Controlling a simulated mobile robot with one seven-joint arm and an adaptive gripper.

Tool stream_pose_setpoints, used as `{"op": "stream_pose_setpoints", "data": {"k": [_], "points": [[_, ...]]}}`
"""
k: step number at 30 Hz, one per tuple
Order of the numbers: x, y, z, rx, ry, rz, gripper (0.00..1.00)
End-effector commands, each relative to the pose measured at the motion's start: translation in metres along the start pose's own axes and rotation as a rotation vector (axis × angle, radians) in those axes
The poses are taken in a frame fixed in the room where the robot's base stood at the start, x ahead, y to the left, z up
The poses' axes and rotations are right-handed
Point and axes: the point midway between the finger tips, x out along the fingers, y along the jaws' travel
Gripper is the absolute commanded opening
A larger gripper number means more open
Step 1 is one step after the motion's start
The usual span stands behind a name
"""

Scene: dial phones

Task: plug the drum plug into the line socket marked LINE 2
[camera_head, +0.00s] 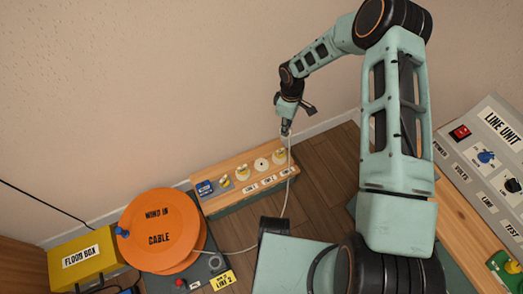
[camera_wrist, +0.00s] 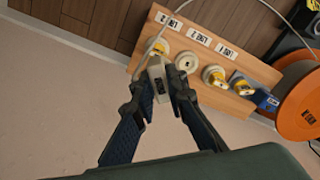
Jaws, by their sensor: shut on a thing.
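My gripper (camera_head: 287,127) is shut on the drum plug, a pale grey block (camera_wrist: 157,72) between the fingertips in the wrist view. The plug is above the far end of the wooden socket board (camera_head: 244,205), apart from it as far as I can tell. A pale cable (camera_head: 289,180) hangs from it and loops to the orange drum (camera_head: 158,228). The board has three labelled sockets in a row. The middle one (camera_wrist: 187,62) is white and uncovered; the outer ones (camera_wrist: 160,45) and (camera_wrist: 213,75) show yellow.
At the board's near end are another yellow fitting (camera_head: 225,183) and a blue block (camera_head: 204,188). A yellow floor box (camera_head: 82,257) stands left of the drum. A grey line unit (camera_head: 487,150) is at the right. The wall runs close behind the board.

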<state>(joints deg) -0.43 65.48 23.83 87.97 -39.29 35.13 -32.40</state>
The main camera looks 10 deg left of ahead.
Motion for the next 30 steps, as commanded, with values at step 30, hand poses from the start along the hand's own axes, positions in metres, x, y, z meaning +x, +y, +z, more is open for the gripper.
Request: {"op": "stream_pose_setpoints", "data": {"k": [30], "points": [[0.15, -0.058, -0.072, -0.35, -0.004, -0.002, 0.0]]}}
